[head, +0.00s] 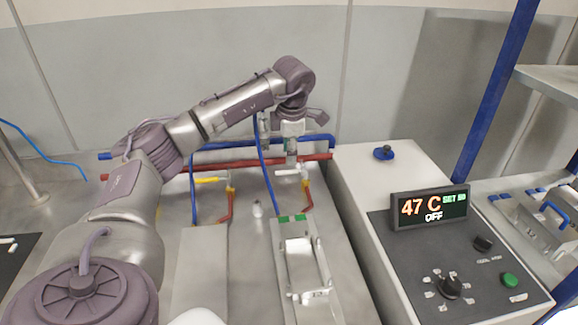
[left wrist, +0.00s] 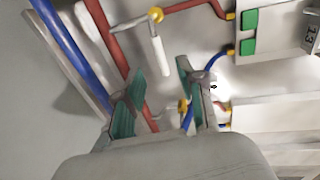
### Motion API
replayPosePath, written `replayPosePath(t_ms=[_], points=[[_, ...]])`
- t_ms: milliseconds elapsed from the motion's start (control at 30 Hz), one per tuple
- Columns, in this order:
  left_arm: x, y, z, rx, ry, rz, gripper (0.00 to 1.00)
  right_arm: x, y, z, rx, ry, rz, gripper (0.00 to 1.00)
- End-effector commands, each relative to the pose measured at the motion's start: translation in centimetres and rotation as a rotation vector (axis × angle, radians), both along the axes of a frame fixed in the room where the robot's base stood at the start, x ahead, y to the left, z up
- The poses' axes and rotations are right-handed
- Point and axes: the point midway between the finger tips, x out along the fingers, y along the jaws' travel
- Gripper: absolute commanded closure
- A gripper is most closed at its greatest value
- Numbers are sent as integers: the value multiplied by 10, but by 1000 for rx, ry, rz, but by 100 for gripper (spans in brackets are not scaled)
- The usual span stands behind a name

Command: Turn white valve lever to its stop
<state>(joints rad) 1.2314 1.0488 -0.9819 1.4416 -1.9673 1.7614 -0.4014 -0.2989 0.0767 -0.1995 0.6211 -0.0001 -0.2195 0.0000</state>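The white valve lever (head: 287,172) sits at the red pipe behind the right-hand metal plate. In the left wrist view the white lever (left wrist: 160,52) runs from a yellow joint, and its free end lies in line with the gap between my fingertips. My left gripper (head: 291,161) points down close over the lever in the head view. In the left wrist view its two teal-padded fingers (left wrist: 160,70) are apart, with no grip on the lever. Whether a finger touches it I cannot tell. My right gripper is in neither view.
A yellow lever (head: 207,180) is on the pipe to the left. Red (head: 250,163) and blue (head: 320,138) pipes run along the back. A control box with a display (head: 430,207) reading 47 C, OFF stands right. Metal plates (head: 200,270) lie in front.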

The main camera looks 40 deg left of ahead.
Motion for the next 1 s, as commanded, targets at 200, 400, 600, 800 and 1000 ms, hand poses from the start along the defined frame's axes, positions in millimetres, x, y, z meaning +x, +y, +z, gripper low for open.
replayPosePath(t_ms=[200, 400, 600, 800, 1000], points=[[4, 6, -39, 0, 2, 0, 61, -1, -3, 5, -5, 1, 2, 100], [7, 9, -57, 1, 1, 0, 61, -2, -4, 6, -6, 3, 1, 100], [7, 10, -60, 1, -1, 0, 61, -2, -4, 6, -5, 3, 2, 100], [7, 9, -60, 1, -1, 0, 73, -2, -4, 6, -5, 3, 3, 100], [7, 9, -60, 1, -1, 0, 100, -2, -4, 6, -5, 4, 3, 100]])
